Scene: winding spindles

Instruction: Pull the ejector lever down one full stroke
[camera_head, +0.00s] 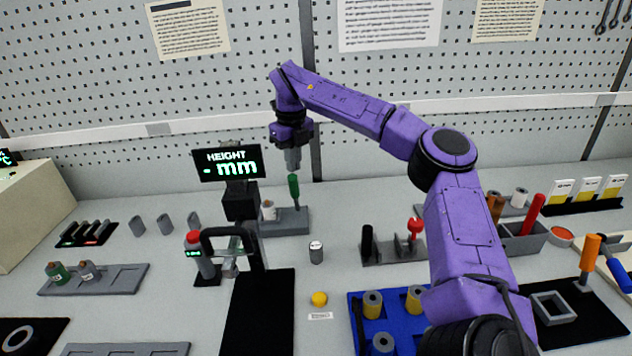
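A lever with a green handle (294,188) stands upright on a grey base block (286,222) at the back middle of the bench. A small pale spool-like piece (268,211) stands on the same block, to the left of the lever. My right gripper (292,160) points down just above the top of the green handle. Its grey fingers look close together from this angle, and I cannot tell whether there is a gap between them or whether they touch the handle. My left gripper is out of view.
A black-handled frame (250,262) is in front. A red-knobbed fixture (415,230), a blue tray (352,304) with spools and a yellow ball (320,299) are nearby. My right arm covers the right middle.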

